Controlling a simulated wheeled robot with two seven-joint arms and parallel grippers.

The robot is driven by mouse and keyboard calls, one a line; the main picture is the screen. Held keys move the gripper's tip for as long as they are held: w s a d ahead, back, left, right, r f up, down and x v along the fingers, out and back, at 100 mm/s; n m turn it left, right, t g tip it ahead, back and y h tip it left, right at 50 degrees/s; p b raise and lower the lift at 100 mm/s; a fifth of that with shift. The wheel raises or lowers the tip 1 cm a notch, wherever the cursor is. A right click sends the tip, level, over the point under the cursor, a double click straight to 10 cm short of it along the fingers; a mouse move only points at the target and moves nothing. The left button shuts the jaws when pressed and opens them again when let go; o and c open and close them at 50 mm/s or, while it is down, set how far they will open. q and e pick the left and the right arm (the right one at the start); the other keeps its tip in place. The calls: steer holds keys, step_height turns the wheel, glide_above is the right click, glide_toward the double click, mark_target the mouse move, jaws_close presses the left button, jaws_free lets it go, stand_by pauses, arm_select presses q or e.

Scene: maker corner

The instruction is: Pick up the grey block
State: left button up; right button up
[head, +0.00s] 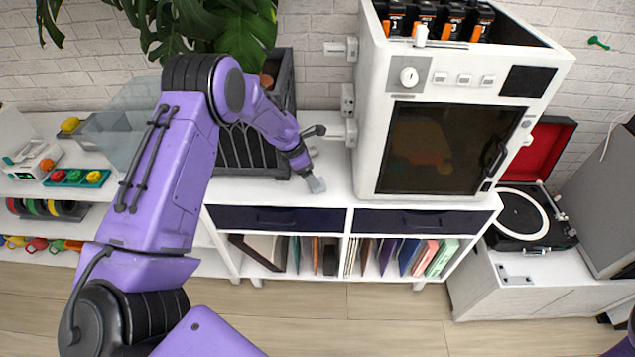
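My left gripper (314,180) reaches down to the white cabinet top, between the dark planter and the white machine. A small light grey shape shows at its tip, touching or just above the surface. I cannot tell whether this is the grey block or the fingertips, nor whether the fingers are open or shut. Another small pale patch shows just behind the wrist, too small to identify. No other grey block can be clearly made out. My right gripper is out of view; only a bit of purple arm shows at the bottom right corner.
A white machine with a dark door (430,148) stands close right of the gripper. A dark planter (236,150) with a large-leaved plant stands left. A turntable (524,214) sits far right. A clear bin (122,130) and coloured parts lie left. The cabinet's front strip is clear.

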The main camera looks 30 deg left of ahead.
arm_select(q)
steer(key=x, duration=0.4)
steer(key=shift+w+f+p, duration=0.1)
steer(key=shift+f+p, duration=0.2)
steer(key=shift+f, duration=0.05)
steer(key=shift+d, duration=0.1)
steer(key=c, duration=1.1)
steer(key=shift+r, duration=0.1)
steer(key=shift+c, duration=0.2)
